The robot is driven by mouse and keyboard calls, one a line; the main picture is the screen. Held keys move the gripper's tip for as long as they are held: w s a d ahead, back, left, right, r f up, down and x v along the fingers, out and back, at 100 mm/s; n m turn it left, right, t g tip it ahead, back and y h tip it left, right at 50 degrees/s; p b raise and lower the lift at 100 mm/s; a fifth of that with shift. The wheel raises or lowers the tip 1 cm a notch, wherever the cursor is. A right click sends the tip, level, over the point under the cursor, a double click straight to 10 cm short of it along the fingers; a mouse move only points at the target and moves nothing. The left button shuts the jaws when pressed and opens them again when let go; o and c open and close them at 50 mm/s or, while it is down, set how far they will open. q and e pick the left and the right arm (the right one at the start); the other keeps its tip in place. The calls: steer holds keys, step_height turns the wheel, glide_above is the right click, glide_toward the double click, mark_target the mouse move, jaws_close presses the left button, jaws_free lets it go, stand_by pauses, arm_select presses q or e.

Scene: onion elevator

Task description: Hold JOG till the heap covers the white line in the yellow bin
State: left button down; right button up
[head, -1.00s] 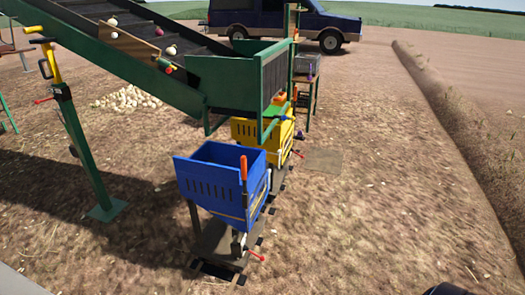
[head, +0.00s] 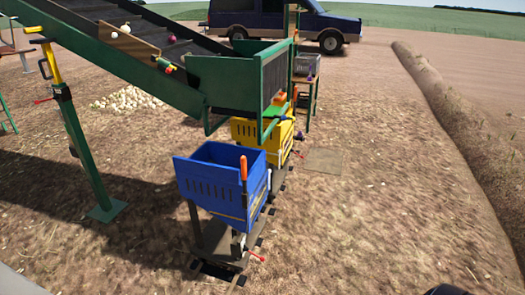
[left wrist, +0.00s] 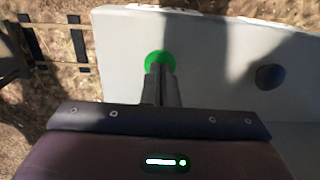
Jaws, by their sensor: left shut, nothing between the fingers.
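In the left wrist view my left gripper (left wrist: 160,70) is shut and empty. Its fingertips are over a round green button (left wrist: 159,58) on a pale grey panel (left wrist: 215,50); they look to be on it, though the contact itself is hidden. In the head view the yellow bin (head: 279,152) stands under the end of the green conveyor (head: 175,93), partly hidden by the chute. Its inside, the heap and the white line are not visible. A few onions (head: 125,28) lie on the dark belt.
A blue bin (head: 212,180) stands in front of the yellow bin on the same track. A pile of onions (head: 128,98) lies on the ground behind the conveyor. A dark button (left wrist: 269,76) sits right of the green one on the panel. A van (head: 283,22) is parked behind.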

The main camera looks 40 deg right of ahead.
stand_by(0.3)
arm_select(q)
steer(key=shift+r+p, duration=0.3)
steer(key=shift+p, duration=0.05)
step_height(320, 180, up, 3)
steer(key=p, duration=0.2)
steer(key=shift+f+p, duration=0.15)
steer(key=shift+p, duration=0.15)
steer(key=shift+r+b, duration=0.45)
steer(key=shift+r, duration=1.4)
steer(key=shift+s+f, duration=0.1)
